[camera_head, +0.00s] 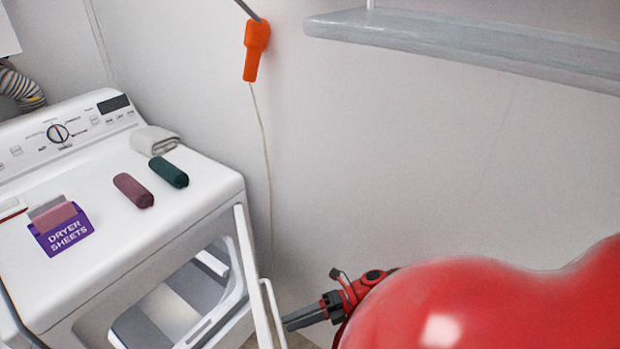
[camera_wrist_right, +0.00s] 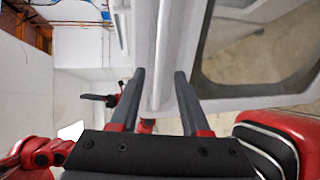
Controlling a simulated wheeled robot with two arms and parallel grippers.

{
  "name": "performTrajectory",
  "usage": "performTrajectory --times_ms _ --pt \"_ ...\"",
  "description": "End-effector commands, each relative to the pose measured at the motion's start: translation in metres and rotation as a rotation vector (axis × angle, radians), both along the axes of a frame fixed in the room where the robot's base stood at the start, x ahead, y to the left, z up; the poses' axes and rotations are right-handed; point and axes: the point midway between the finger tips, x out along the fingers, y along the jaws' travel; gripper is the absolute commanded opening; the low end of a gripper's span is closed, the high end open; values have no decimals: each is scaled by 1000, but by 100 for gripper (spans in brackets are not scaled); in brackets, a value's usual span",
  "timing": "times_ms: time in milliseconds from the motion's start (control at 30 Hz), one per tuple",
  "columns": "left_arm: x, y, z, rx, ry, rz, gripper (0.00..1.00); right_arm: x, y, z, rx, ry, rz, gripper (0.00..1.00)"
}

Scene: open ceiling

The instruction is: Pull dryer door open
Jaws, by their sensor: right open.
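The white dryer (camera_head: 165,235) stands at the left in the head view. Its door (camera_head: 246,255) stands open at the right side of the front, and the opening (camera_head: 175,305) shows the grey inside. A pale upright bar, seemingly the door handle (camera_head: 272,315), runs along the door's outer side. My right gripper (camera_head: 286,324) is close beside this bar, its fingers pointing left at it. In the right wrist view, my right gripper (camera_wrist_right: 160,75) is open, with the pale bar (camera_wrist_right: 163,55) between the fingers' lines; contact cannot be told.
A grey shelf (camera_head: 470,42) is at the upper right. An orange item (camera_head: 255,50) hangs by the wall.

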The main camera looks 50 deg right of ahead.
Motion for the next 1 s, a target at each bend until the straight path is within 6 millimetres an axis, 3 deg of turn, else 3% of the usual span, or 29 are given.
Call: performTrajectory --times_ms 300,500,900,1000 --pt "0 0 1 0 0 0 50 -11 -21 4 -18 5 7 46" --pt "0 0 -19 0 0 0 50 -20 -38 4 -15 2 -1 46" --pt "0 0 -20 0 0 0 50 -22 -42 10 -11 -1 1 46" --pt "0 0 -20 0 0 0 50 -22 -41 10 -11 -1 1 30"
